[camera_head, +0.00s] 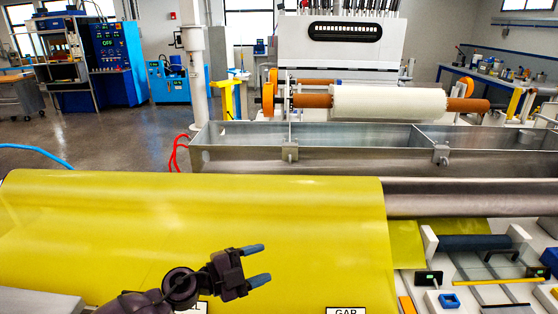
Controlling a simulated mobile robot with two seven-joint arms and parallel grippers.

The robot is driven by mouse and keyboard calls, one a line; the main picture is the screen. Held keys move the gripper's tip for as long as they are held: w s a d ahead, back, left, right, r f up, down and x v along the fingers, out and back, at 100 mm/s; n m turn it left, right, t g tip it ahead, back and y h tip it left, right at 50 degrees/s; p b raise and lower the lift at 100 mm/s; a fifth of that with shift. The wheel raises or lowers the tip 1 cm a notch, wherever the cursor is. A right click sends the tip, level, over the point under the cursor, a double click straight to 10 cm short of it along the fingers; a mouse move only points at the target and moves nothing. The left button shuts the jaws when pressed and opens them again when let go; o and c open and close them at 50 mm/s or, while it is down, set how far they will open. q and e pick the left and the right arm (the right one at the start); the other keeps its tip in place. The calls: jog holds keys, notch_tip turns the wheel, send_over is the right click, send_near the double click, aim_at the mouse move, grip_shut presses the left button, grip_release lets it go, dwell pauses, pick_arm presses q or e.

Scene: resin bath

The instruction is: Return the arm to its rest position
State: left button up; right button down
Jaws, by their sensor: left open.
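My left gripper (259,264) is at the lower middle of the head view, with its dark arm coming in from the bottom left. Its two grey-blue fingers are apart, with nothing between them. It shows in front of the wide yellow sheet (190,215); I cannot tell the gap between them. My right gripper does not show.
A metal bath (330,160) lies behind the yellow sheet, next to a steel roller (450,195). A white roll (388,103) on an orange core is farther back. A dark blue roller (475,242) and small parts are at the lower right.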

pick_arm(q)
jog(key=a+f+n+t+y, duration=0.3)
jog(key=a+n+t+y, duration=0.65)
jog(key=a+n, duration=0.3)
jog(key=s+a+f+n+g+y, duration=0.2)
jog(key=s+a+f+n, duration=0.3)
jog(key=s+f, duration=0.3)
jog(key=s+a+f+n+g+y, duration=0.3)
jog(key=s+f, duration=0.5)
jog(key=s, duration=0.6)
jog(key=shift+a+f+n+y, duration=0.15)
jog(key=shift+a+n+y, duration=0.5)
jog(key=shift+a+n, duration=0.5)
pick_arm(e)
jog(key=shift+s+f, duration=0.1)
pick_arm(q)
jog(key=shift+a+g, duration=0.1)
jog(key=shift+g, duration=0.15)
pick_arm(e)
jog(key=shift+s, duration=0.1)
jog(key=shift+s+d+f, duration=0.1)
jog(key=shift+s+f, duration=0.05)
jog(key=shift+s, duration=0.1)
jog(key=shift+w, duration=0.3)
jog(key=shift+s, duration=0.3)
